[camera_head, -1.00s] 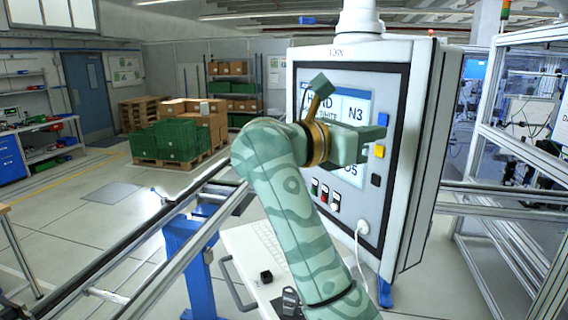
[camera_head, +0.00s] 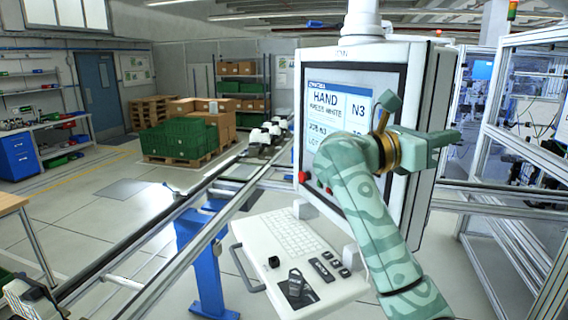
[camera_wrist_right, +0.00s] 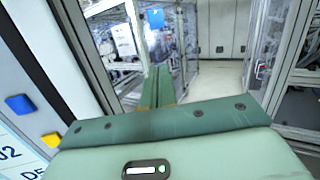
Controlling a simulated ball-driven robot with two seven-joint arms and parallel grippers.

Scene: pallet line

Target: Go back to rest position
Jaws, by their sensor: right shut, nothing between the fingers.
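My right gripper (camera_head: 452,138) is at the end of my green patterned arm, in front of the right part of the control panel (camera_head: 423,90). Its fingers point to the right. In the right wrist view the right gripper (camera_wrist_right: 157,90) has its two green fingers together with nothing between them. The panel's edge, a blue button (camera_wrist_right: 20,104) and a yellow button (camera_wrist_right: 51,140) lie to its left there. The panel's screen (camera_head: 326,100) reads HAND and N3; the arm hides part of it. My left gripper is not recognisable in view.
A keyboard shelf (camera_head: 262,225) juts out below the panel. A conveyor rail (camera_head: 185,250) runs from lower left to the middle, with white and black items (camera_head: 263,137) at its far end. An aluminium-framed cell (camera_head: 520,75) stands at the right. Green crates (camera_head: 175,138) stand behind.

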